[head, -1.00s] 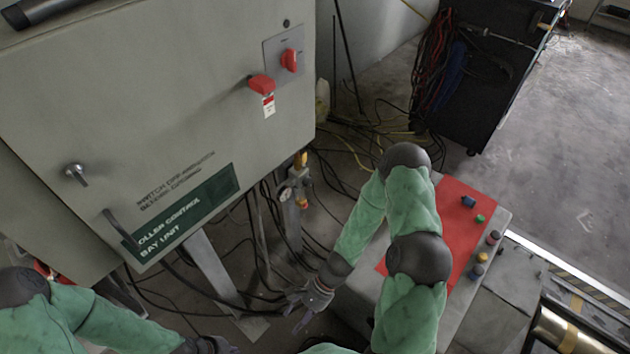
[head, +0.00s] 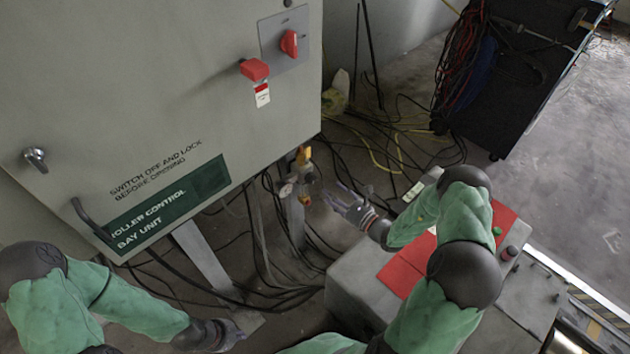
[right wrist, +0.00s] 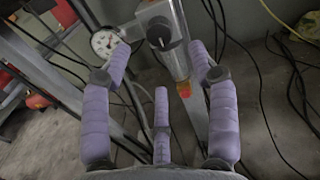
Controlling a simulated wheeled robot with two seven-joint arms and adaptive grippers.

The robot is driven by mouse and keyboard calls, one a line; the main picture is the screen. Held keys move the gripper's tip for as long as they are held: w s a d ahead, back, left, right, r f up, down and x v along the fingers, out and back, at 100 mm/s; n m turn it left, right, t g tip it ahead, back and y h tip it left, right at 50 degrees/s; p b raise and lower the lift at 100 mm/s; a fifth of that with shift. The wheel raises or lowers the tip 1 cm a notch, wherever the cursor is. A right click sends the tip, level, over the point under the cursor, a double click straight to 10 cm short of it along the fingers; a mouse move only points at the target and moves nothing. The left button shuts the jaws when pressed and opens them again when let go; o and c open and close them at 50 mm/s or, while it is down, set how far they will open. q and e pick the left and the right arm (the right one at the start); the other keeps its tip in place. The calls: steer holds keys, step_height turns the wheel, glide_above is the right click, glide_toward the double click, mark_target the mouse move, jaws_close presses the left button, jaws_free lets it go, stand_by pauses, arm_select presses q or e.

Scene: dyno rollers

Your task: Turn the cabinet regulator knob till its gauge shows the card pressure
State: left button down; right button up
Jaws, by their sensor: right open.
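The regulator (head: 300,185) with a yellow part on top sits on a grey post below the cabinet (head: 140,90). In the right wrist view, its round white gauge (right wrist: 104,41) is at upper left; the needle reading is too small to tell. A dark knob (right wrist: 160,33) faces me from a grey body, ahead of my fingers. My right gripper (head: 338,198) is open and empty, just right of the regulator and apart from it. Its spread purple fingers (right wrist: 160,100) fill the wrist view. My left gripper (head: 230,334) is low, left of the regulator; its fingers are unclear. No pressure card is readable.
A red switch (head: 289,43) and a red handle (head: 254,70) with a tag (head: 262,95) are on the cabinet front. Loose cables (head: 275,250) hang below it. A grey console with a red top (head: 402,270) stands under my right arm. A black rack (head: 510,75) stands behind.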

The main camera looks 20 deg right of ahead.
mark_target(314, 180)
steer(key=b+x, duration=0.2)
steer(key=x, duration=0.7)
steer(key=c, duration=1.1)
